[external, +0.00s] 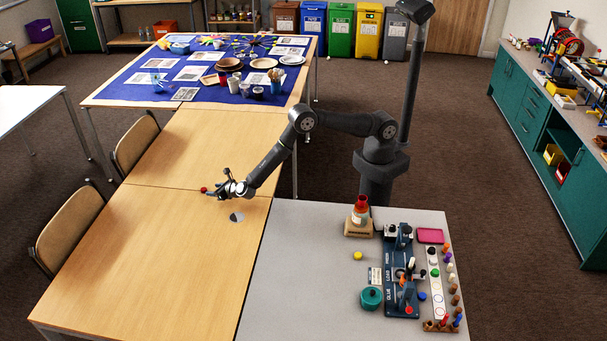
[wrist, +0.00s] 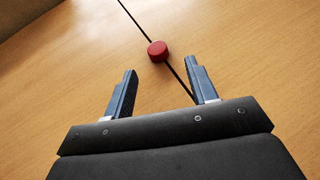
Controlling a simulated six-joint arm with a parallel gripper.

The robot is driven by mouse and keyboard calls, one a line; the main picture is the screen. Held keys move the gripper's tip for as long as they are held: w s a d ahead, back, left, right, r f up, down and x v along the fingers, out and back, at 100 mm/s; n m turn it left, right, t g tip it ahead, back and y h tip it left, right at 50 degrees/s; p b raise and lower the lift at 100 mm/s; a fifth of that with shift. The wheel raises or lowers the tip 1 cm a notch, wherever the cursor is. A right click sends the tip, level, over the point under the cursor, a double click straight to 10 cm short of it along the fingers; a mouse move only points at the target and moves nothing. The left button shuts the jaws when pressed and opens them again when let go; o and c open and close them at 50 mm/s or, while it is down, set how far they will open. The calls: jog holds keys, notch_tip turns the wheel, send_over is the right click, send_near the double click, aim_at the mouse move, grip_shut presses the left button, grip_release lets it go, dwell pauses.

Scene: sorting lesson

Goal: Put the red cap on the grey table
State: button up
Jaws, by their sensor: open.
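The red cap (wrist: 158,51) is a small round disc on the wooden table, on the dark seam between two table tops. In the external view the red cap (external: 203,190) shows just left of my gripper (external: 212,193). In the wrist view my gripper (wrist: 162,82) is open, with nothing between its fingers. The cap lies ahead of the fingertips, about in line with the gap. The grey table (external: 300,265) stands to the right of the wooden table, its left edge against it.
The grey table holds a blue tool rack (external: 402,270), a yellow cap (external: 358,255), a teal pot (external: 371,298), a bottle on a wooden block (external: 359,222) and a pink tray (external: 430,236). Its left half is clear. Two chairs (external: 68,228) stand along the wooden table's left side.

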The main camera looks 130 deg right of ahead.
aim_at(205, 190)
jog(key=shift+x, duration=2.7)
jog(key=shift+w, duration=0.1)
jog(key=c, duration=1.1)
jog(key=shift+r, duration=0.1)
grip_shut()
